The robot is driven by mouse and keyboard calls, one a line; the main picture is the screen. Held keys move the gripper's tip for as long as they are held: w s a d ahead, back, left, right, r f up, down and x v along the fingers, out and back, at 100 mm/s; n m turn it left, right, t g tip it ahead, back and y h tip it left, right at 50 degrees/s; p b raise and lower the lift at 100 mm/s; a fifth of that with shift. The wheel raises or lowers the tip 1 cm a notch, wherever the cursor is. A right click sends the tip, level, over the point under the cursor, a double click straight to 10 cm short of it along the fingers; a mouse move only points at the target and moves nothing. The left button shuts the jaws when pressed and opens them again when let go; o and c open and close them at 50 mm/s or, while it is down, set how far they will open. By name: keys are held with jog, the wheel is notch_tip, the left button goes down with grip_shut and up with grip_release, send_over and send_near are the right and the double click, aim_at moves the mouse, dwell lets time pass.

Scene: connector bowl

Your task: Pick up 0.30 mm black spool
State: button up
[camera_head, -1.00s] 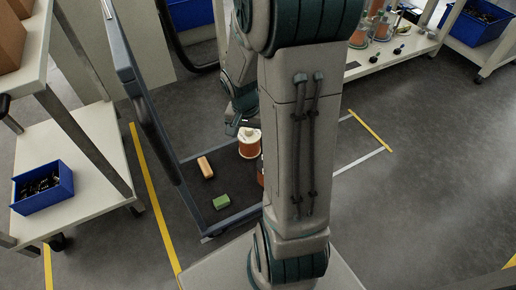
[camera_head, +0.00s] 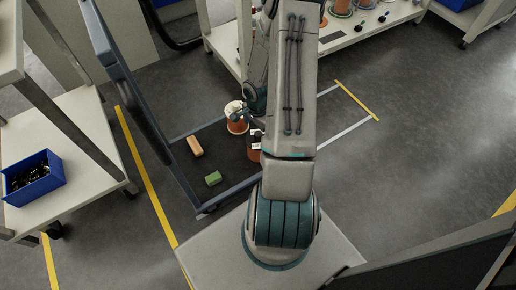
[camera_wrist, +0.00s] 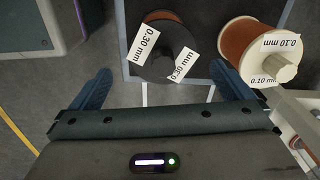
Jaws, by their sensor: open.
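The 0.30 mm black spool (camera_wrist: 172,62) has a dark flange with white labels and copper-coloured wire. In the wrist view it is at the top centre, between and beyond the fingertips of my gripper (camera_wrist: 161,70). My gripper is open with nothing between its fingers, and I see no contact with the spool. In the head view the black spool (camera_head: 254,147) stands on the low dark cart platform (camera_head: 190,172), partly hidden by my arm. A white 0.10 mm spool (camera_wrist: 237,42) stands beside it to the right in the wrist view; it also shows in the head view (camera_head: 236,123).
A tan block (camera_head: 195,146) and a green block (camera_head: 213,178) lie on the cart platform. The cart's upright frame (camera_head: 125,75) rises at left. A shelf with a blue bin (camera_head: 35,177) is further left. A white table (camera_head: 350,38) holds more spools behind. Open floor lies right.

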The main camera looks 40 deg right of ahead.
aim_at(258, 134)
jog(key=f+b, duration=0.1)
jog(key=f, duration=0.1)
jog(key=f+b, duration=0.1)
jog(key=f, duration=0.2)
jog(key=f+b, duration=0.1)
jog(key=f, duration=0.1)
jog(key=shift+w+d+f, duration=0.2)
jog(key=shift+d, duration=0.05)
jog(key=shift+r, duration=0.1)
jog(key=c, duration=1.8)
